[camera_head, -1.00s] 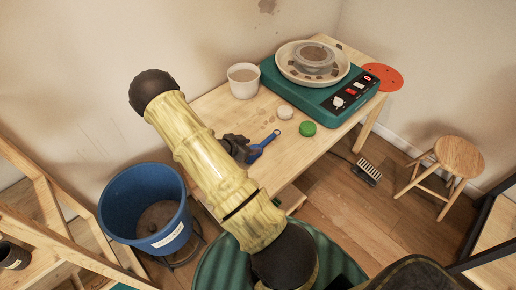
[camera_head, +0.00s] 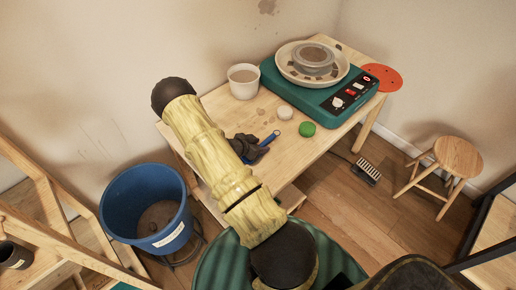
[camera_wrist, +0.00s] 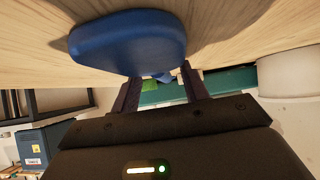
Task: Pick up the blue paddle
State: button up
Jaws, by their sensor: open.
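The blue paddle (camera_head: 271,136) lies on the wooden table. In the head view only a small part of its handle shows, because my gripper (camera_head: 258,150) covers the rest. In the wrist view its broad, rounded blue end (camera_wrist: 128,42) is large and close, above my fingers. A narrower blue part shows between the two fingertips (camera_wrist: 162,78). My gripper is open, with its dark fingers apart. I cannot tell whether either finger touches the paddle.
The table (camera_head: 225,115) also holds a green round lid (camera_head: 307,129), a small white round piece (camera_head: 285,112), a white tub (camera_head: 243,80) and a teal pottery wheel (camera_head: 335,103). A blue bucket (camera_head: 120,200) stands on the floor at left.

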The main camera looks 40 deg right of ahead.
jog(key=shift+c, duration=0.3)
jog(key=shift+a, duration=0.1)
grip_shut()
jog(key=shift+s, duration=0.1)
notch_tip(320, 180, up, 10)
dwell(0.6)
dwell(0.4)
